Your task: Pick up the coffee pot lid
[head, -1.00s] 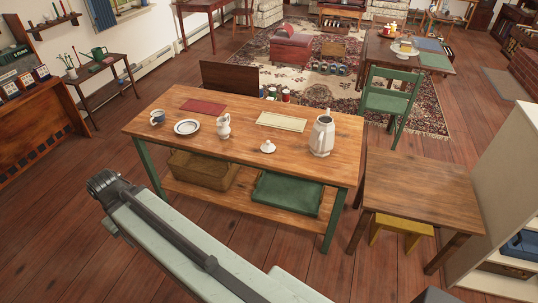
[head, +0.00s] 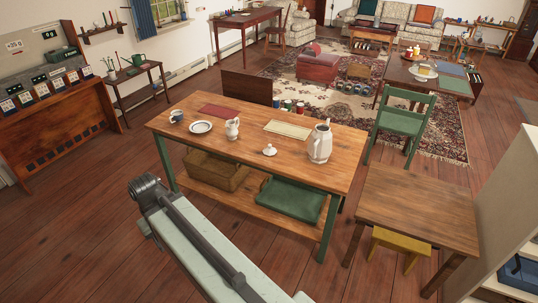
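The coffee pot lid (head: 269,150) is small, white and knobbed. It rests on the wooden table (head: 220,151), near the front edge and right of the middle. The white coffee pot (head: 320,143) stands upright to its right. A white creamer jug (head: 232,129) stands to its left. My arm reaches up from the bottom of the head view and ends at a dark joint left of and in front of the table. The gripper's fingers do not show.
A smaller table (head: 420,208) stands at right. Floor at left is open.

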